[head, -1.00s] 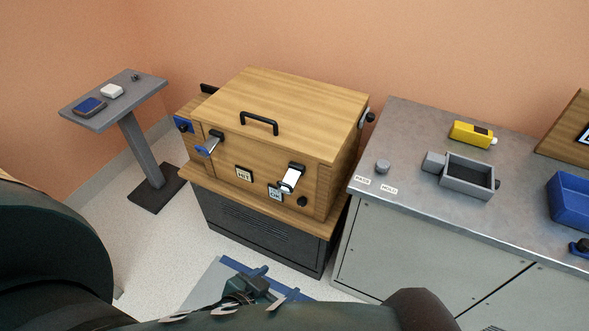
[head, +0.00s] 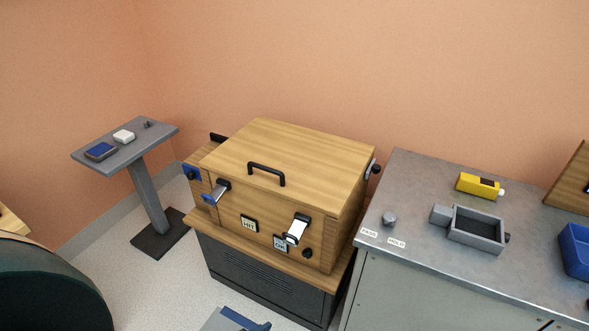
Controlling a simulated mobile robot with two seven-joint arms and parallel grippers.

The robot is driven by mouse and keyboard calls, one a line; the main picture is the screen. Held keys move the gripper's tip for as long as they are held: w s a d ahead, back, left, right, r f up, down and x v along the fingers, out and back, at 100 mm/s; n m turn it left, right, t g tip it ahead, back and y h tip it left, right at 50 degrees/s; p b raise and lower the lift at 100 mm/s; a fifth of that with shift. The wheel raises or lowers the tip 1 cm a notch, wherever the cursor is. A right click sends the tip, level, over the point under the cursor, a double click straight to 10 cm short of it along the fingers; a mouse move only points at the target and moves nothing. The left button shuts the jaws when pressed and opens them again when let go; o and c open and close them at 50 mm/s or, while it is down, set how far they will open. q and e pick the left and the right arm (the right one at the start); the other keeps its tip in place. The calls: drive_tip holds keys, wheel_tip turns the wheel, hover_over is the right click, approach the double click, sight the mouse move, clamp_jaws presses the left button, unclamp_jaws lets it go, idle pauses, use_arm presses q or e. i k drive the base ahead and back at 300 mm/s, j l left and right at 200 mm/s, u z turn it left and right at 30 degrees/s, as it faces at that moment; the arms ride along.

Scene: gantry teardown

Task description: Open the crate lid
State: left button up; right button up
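The wooden crate (head: 270,225) stands on a dark cabinet in the middle of the head view. Its lid (head: 300,150) lies flat and closed on top, with a black handle (head: 266,173) near the front edge. Two latches show on the front face: a left latch with a blue tip (head: 214,193) and a right silver latch (head: 297,230). Both latch levers stick out from the face; I cannot tell whether they still hold the lid. Another fastener (head: 372,169) shows on the right side. Neither of my grippers is in view.
A small grey stand (head: 125,150) is at the left. Floor shows between stand and cabinet.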

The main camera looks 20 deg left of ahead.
sight(315, 171)
drive_tip(key=i+j+z, duration=0.1)
drive_tip(key=j+z, duration=0.15)
drive_tip(key=j, duration=0.75)
drive_tip(key=j+z, duration=0.3)
drive_tip(key=j, duration=0.7)
